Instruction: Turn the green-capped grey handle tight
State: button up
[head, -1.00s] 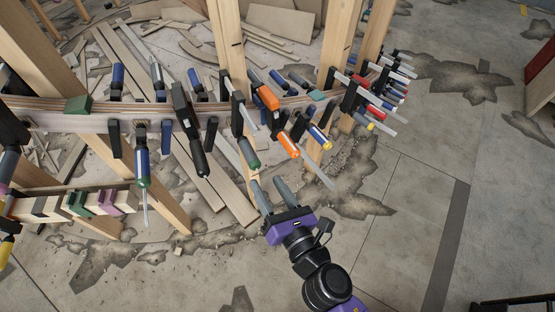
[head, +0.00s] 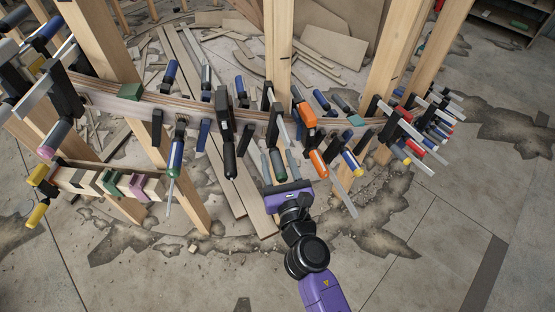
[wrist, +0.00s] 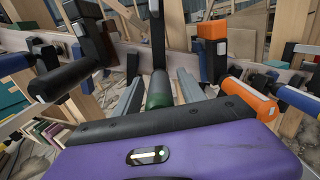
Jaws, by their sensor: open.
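The grey handle with a green cap (head: 278,165) hangs from a black clamp on the curved wooden stringer (head: 248,116). In the wrist view its dark grey body and green end (wrist: 159,92) point down toward my gripper's palm. My gripper (head: 278,157) is open below the stringer, one grey finger on each side of the handle. In the wrist view (wrist: 160,80) there are gaps between the handle and both fingers. I cannot tell how far the handle reaches in depth between them. My purple gripper body hides the space below the handle's end.
An orange-handled clamp (head: 318,163) is close on the right, and a black-handled clamp (head: 229,155) is on the left. More clamps line the stringer both ways. Wooden posts (head: 279,45) stand behind it. The floor (head: 400,275) in front is open.

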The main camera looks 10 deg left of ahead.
jog(key=shift+w, duration=0.15)
grip_shut()
